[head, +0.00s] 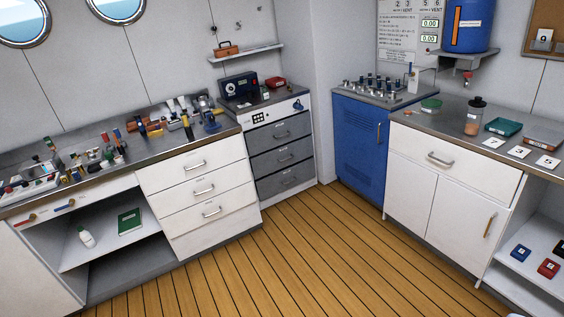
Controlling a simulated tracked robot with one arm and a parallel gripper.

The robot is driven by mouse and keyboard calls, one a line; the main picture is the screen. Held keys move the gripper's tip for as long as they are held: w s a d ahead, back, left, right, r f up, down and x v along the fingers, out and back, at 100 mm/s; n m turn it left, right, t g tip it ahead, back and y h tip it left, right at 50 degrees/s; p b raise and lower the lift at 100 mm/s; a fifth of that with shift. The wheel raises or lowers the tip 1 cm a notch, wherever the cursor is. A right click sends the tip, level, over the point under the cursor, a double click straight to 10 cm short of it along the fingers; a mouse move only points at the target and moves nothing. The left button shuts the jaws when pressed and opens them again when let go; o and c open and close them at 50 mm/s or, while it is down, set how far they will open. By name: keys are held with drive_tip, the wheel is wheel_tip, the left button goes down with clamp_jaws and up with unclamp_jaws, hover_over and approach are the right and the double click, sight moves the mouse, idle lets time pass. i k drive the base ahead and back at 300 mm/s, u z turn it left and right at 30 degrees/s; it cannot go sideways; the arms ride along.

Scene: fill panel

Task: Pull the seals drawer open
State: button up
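Several closed drawers are in the head view, and I cannot read a label that marks one as the seals drawer. A wide white drawer (410,150) sits under the right counter, above two doors. My gripper is not in view.
The wooden floor (290,250) between the counters is clear. A blue cabinet (350,135) stands in the back corner. The left counter (160,152) is crowded with tools and bottles. An open shelf (100,245) is at lower left.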

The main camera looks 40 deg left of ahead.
sight(274, 160)
drive_tip(key=u, duration=0.3)
drive_tip(key=i, duration=1.95)
drive_tip(key=u, duration=0.65)
drive_tip(key=i, duration=1.55)
drive_tip(key=u, duration=0.55)
drive_tip(key=i, duration=1.2)
drive_tip(key=u, duration=0.1)
